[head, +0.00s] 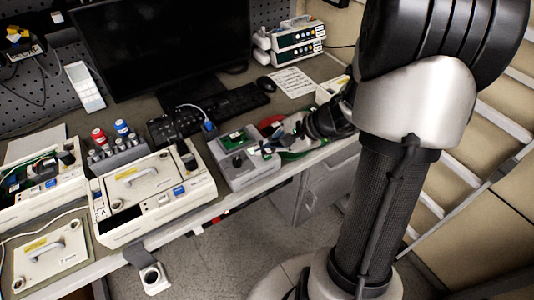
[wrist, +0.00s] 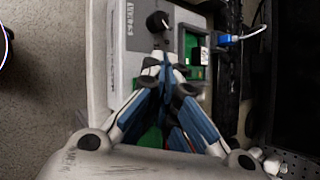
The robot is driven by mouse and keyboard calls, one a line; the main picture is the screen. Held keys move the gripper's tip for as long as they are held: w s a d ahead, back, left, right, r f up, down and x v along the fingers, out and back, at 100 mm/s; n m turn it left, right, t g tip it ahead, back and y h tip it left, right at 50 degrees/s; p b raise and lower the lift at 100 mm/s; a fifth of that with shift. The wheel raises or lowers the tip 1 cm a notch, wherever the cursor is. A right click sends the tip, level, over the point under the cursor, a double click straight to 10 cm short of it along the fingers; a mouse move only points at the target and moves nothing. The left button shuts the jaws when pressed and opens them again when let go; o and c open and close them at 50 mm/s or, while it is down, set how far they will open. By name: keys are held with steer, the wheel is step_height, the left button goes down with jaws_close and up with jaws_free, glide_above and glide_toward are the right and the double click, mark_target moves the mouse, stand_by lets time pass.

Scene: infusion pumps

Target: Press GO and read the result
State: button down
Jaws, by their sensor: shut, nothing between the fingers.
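A grey tester box (head: 247,174) stands at the front edge of the bench, with a black knob and a green circuit board (head: 234,137) set in its top. In the wrist view the box (wrist: 118,40) shows its black knob (wrist: 158,22) and the green board (wrist: 194,50) in a dark recess. My gripper (head: 267,150) is shut and empty, its fingertips over the right part of the box. In the wrist view my gripper (wrist: 164,62) points between the knob and the board; I cannot tell whether it touches. No GO button or readable result shows; the fingers hide part of the top.
A blue cable plug (head: 209,126) is beside the box. Opened pump housings (head: 150,225) stand to the left. A keyboard (head: 232,101), a dark monitor (head: 160,45) and a printed sheet (head: 293,83) are behind. Green and red items lie under my arm at right.

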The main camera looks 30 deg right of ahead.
mark_target(267, 159)
step_height(267, 159, up, 5)
steer(key=p, duration=0.4)
stand_by(0.3)
stand_by(0.4)
steer(key=s+a+r+n+g, duration=0.2)
steer(key=s+a+r+n, duration=0.1)
steer(key=a+r+n, duration=0.3)
steer(key=s+a+r+n+h, duration=0.3)
steer(key=s+n, duration=0.3)
steer(key=s, duration=0.2)
steer(key=s+a+r+n+h, duration=0.3)
steer(key=s+n, duration=0.3)
steer(key=s, duration=0.1)
steer(key=shift+s+r, duration=0.3)
steer(key=shift+s, duration=0.1)
